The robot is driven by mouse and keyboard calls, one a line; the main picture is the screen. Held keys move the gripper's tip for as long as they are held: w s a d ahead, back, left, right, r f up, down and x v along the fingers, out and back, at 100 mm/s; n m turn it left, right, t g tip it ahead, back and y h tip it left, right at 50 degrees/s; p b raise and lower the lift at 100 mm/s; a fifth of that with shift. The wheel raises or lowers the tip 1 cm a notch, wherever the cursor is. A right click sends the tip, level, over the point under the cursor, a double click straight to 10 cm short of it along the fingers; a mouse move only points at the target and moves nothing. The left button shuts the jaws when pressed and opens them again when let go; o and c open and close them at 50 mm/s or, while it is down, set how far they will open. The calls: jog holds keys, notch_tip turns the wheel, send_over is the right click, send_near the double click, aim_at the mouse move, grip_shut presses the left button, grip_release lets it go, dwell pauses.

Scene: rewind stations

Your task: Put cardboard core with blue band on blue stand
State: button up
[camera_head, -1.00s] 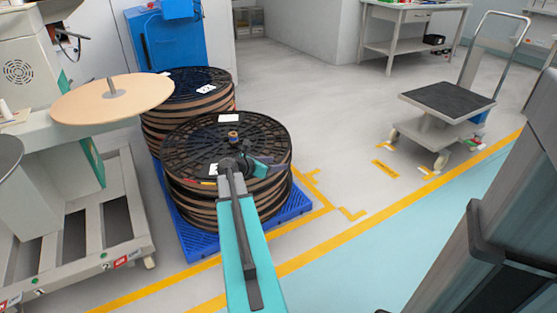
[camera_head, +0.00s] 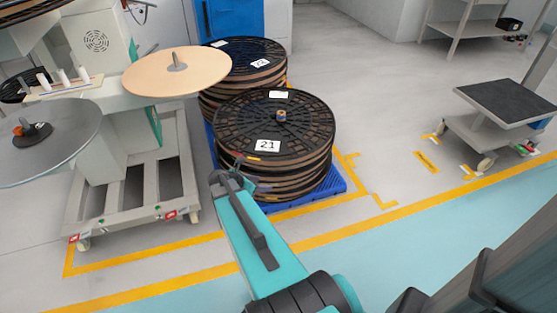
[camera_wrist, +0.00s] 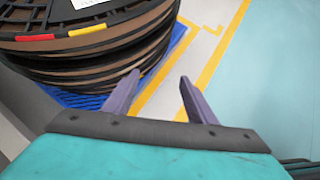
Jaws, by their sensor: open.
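A small cardboard-coloured core (camera_head: 281,115) stands upright near the middle of the front reel stack's top; a dark bluish band shows on it, but it is small. My gripper (camera_wrist: 160,77) is open and empty, its two purple fingers apart beside the reel stack (camera_wrist: 95,62), with floor between them. In the head view my arm reaches to the front left edge of the stack (camera_head: 310,170), away from the core, and the fingers are mostly hidden. The core is out of the wrist view. I cannot make out a blue stand in any view.
The reels stand on a blue pallet (camera_head: 331,184), with a second reel stack (camera_head: 243,57) behind. A machine with a tan disc (camera_head: 150,74) and a grey disc (camera_head: 65,148) is at left. A cart (camera_head: 508,102) is at right. Floor between is clear.

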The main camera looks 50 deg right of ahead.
jog(key=s+a+f+m+y+p, duration=0.1)
jog(key=s+a+f+y+p, duration=0.2)
jog(key=a, duration=0.8)
jog(key=s+a+m+y+p, duration=0.1)
jog(key=s+a+m+p, duration=0.3)
jog(key=a, duration=0.7)
jog(key=s+a+m+g+y+p, duration=0.2)
jog(key=s+a+m, duration=0.4)
jog(key=a, duration=0.4)
jog(key=s+a+m+g+y+p, duration=0.2)
jog(key=s+a+m, duration=0.4)
jog(key=s+a, duration=0.3)
jog(key=a+y+p, duration=0.1)
jog(key=p, duration=0.1)
jog(key=shift+a+p, duration=0.15)
jog(key=shift+p, duration=0.2)
jog(key=c, duration=0.5)
jog(key=shift+c, duration=0.2)
